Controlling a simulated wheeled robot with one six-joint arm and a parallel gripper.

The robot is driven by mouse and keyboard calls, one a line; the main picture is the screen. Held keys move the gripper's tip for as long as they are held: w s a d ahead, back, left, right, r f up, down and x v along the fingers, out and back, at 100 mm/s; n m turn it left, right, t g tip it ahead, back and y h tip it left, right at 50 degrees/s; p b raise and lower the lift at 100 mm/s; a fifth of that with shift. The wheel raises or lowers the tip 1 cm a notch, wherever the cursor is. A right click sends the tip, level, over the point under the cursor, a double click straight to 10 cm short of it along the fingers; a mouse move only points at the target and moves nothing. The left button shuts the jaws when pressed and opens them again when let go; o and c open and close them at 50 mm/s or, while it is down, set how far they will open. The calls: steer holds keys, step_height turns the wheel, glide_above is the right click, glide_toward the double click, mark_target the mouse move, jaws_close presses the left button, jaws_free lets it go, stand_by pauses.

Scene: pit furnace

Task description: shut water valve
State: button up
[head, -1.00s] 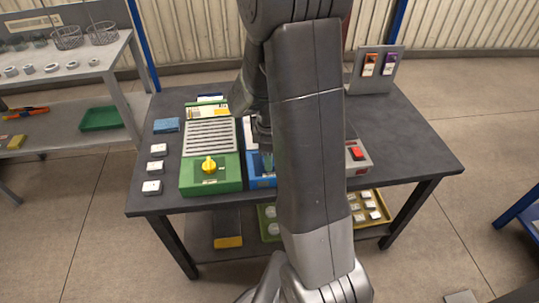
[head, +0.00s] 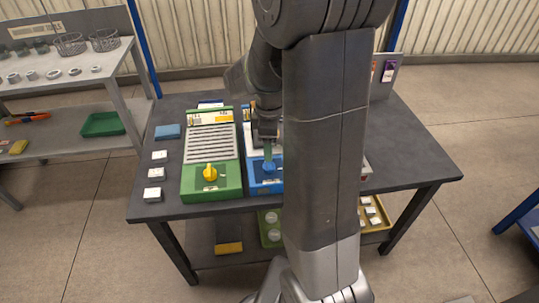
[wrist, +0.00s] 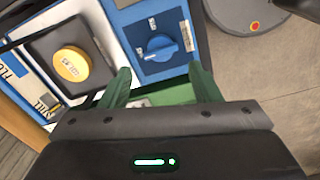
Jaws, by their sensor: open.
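A blue rotary knob (head: 268,167) sits on the front of the blue unit (head: 258,187) on the dark table. I take this knob to be the water valve, but I cannot read a label that says so. In the wrist view the knob (wrist: 160,46) shows whole on its blue panel (wrist: 185,68), with a pale label beside it. In the head view my gripper (head: 268,152) hangs just over the knob. I cannot tell whether it touches.
A green unit (head: 228,185) with a yellow knob (head: 210,173) stands to the left. A yellow round button (wrist: 70,65) on a dark square lies beside the blue panel. Small white blocks (head: 154,194) and a blue block (head: 167,132) are at the left edge. My arm hides the table's middle.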

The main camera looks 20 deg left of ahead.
mark_target(269, 167)
step_height(269, 167, up, 6)
stand_by(0.5)
step_height(269, 167, down, 14)
steer(key=shift+r+b, duration=0.1)
steer(key=shift+b, duration=0.55)
